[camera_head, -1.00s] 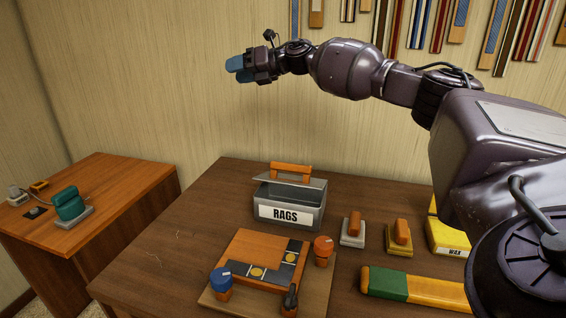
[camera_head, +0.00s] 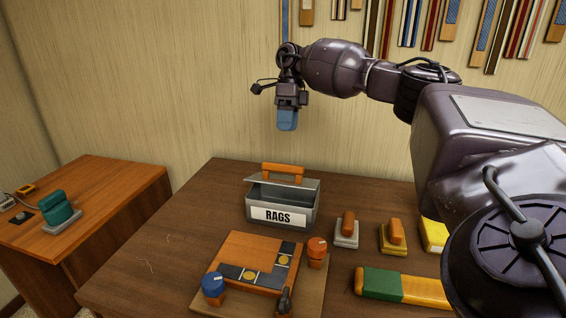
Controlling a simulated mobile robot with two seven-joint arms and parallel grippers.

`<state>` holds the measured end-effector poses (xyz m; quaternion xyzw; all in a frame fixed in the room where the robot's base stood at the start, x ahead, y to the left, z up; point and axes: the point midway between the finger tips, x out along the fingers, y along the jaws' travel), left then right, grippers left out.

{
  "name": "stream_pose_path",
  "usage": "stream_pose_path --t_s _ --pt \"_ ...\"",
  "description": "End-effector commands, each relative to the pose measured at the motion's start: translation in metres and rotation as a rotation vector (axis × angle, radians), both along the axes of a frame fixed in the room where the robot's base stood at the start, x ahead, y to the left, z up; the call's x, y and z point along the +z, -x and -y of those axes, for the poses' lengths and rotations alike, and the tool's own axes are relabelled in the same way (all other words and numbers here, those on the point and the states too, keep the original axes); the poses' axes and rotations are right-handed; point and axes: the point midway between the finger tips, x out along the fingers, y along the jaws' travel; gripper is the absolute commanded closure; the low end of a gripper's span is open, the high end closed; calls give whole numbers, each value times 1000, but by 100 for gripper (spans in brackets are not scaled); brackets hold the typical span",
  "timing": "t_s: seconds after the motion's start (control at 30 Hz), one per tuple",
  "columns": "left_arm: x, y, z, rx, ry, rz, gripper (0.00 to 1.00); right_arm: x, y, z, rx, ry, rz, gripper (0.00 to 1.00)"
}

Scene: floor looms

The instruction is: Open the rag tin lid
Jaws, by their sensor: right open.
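The rag tin (camera_head: 305,217) is a grey metal box with a white "RAGS" label, standing at the back of the brown table. Its lid (camera_head: 256,183) has an orange handle (camera_head: 283,171) on top. The lid is tilted up, with a dark gap showing between it and the tin's front wall. My right gripper (camera_head: 287,122), with blue fingertips, is open and points down in the air above the tin, apart from the handle. One finger mostly hides the other in this view. My left gripper is not in view.
In front of the tin lies a wooden board (camera_head: 243,255) with blue and orange knobs. To the right are two orange-handled blocks (camera_head: 347,229), a yellow wax box (camera_head: 434,234) and a green-yellow bar (camera_head: 395,285). A side table (camera_head: 100,200) stands left. The brown table's left part is clear.

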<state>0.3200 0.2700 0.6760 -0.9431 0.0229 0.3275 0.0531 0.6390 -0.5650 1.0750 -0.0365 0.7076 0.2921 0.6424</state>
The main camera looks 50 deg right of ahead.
Motion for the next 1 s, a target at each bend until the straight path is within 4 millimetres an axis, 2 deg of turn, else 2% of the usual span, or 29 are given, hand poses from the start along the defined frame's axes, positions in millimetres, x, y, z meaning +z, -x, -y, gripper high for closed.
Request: stream_pose_path --t_s 0.6,0.8,1.0 --pt "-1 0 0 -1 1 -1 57 -85 15 -29 1 -1 1 47" --pt "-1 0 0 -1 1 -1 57 -96 17 -34 -1 -3 3 47" --pt "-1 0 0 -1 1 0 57 -97 17 -34 -1 -3 3 47"
